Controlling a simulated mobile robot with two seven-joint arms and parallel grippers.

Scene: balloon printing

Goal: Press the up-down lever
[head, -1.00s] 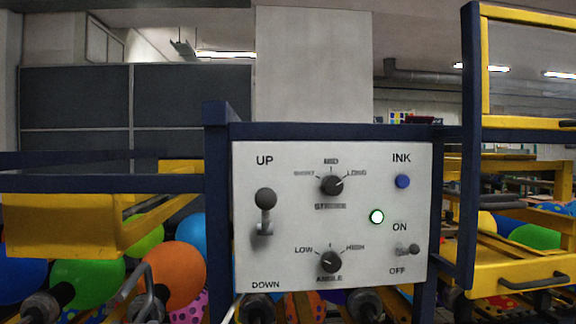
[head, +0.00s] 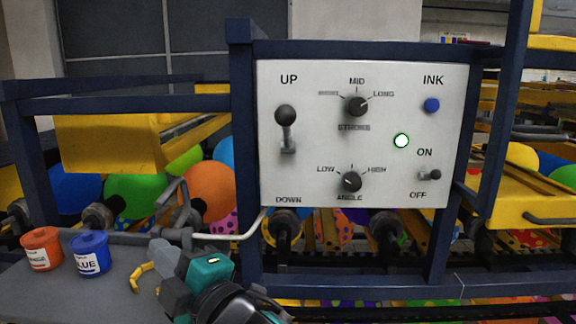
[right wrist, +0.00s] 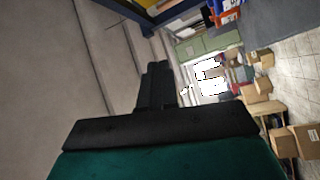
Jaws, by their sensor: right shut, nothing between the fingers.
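The up-down lever (head: 286,116) has a dark round knob on a short grey stem. It sits on the left side of the white control panel (head: 315,190), below the word UP and well above the word DOWN, with its knob upward. My right gripper (head: 170,264) is at the bottom of the head view, below and left of the panel, well apart from the lever. In the right wrist view its dark fingers (right wrist: 155,86) are together with nothing between them. The lever does not show in that view. My left gripper is not in view.
An orange cup (head: 41,249) and a blue cup (head: 89,253) stand on a grey surface at lower left.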

